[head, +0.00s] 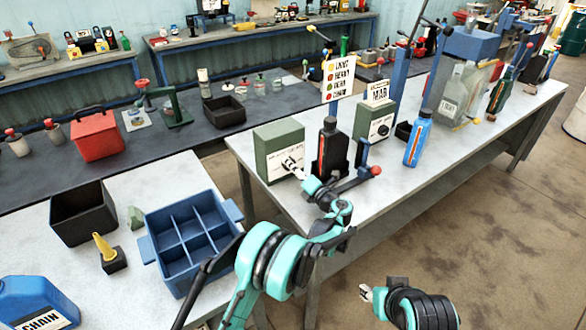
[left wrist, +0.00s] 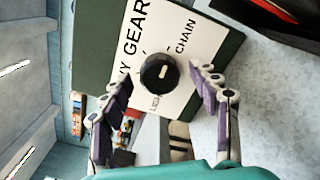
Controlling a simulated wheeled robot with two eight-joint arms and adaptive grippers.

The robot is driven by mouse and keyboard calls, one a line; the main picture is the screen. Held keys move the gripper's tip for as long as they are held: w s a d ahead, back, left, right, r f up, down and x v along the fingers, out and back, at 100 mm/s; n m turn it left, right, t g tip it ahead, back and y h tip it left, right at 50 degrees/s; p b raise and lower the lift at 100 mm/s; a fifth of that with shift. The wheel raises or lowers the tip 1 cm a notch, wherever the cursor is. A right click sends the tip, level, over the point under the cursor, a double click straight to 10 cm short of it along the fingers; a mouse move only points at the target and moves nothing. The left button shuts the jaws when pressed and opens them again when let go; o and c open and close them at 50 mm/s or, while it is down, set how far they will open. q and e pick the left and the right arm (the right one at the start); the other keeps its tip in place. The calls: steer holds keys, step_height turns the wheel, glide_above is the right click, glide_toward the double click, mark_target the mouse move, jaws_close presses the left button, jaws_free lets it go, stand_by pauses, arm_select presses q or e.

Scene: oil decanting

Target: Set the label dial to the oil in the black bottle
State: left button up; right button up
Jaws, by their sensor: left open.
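The label dial is a black round knob (left wrist: 160,74) on the white face of a green box (head: 277,146). The words GEAR and CHAIN show on that face in the left wrist view; other words are partly cut or hidden. A small pale mark shows on the knob; I cannot tell which word it points to. My left gripper (head: 292,168) is open in front of the face, and in the left wrist view its fingers (left wrist: 164,82) are on either side of the knob. The black bottle (head: 328,136), with an orange strip, stands upright right of the box. My right gripper (head: 368,293) is low, away from the table.
A sign (head: 338,78) with coloured dots and oil words stands behind the bottle. A second green box (head: 373,122) and a blue bottle (head: 418,138) stand to the right. A blue divided crate (head: 150,212) is at left. The table's front strip (head: 400,178) is clear.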

arm_select(q)
steer(key=v, duration=1.2)
steer(key=shift+f, duration=0.1)
